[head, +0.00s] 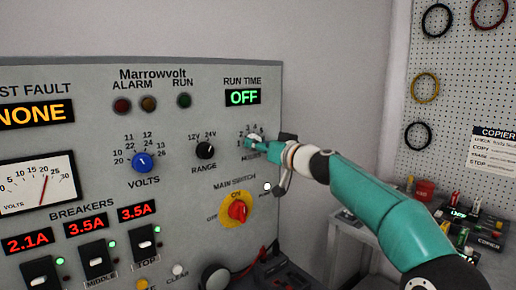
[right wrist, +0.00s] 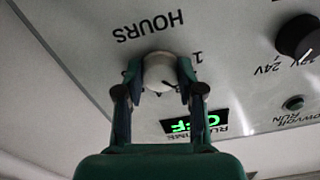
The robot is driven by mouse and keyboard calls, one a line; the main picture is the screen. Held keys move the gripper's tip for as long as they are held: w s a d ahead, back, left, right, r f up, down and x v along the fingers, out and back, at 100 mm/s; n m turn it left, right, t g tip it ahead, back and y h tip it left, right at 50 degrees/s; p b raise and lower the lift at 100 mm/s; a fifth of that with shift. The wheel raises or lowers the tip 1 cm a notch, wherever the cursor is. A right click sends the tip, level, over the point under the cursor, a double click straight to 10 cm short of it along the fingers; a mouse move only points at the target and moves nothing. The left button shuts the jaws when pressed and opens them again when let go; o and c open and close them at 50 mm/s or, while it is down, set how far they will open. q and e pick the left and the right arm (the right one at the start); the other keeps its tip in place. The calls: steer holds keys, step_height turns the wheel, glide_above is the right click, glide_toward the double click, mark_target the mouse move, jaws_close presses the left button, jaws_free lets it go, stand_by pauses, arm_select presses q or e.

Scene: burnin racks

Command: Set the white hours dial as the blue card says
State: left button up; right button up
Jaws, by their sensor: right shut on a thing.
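The white hours dial (head: 254,138) is on the upper right of the grey panel, below the run time display (head: 243,97), which reads OFF in green. My right gripper (head: 258,145) is at the dial and hides much of it and its scale. In the right wrist view the gripper (right wrist: 160,84) is shut on the white dial (right wrist: 159,68), one finger on each side. The word HOURS shows upside down beside it, and a dark mark is on the dial's rim. My left gripper is not in view. I cannot make out a blue card.
The blue volts dial (head: 143,162), black range dial (head: 205,151) and red main switch (head: 238,211) are on the same panel. A paper headed COPIER (head: 493,148) hangs on the pegboard. A cluttered bench stands at right.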

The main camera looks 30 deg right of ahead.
steer(key=shift+f+m+p, duration=0.15)
steer(key=shift+m+p, duration=1.35)
steer(key=shift+m, duration=11.5)
steer(key=o, duration=1.1)
steer(key=shift+o, duration=0.2)
steer(key=shift+r, duration=0.2)
steer(key=shift+s, duration=0.15)
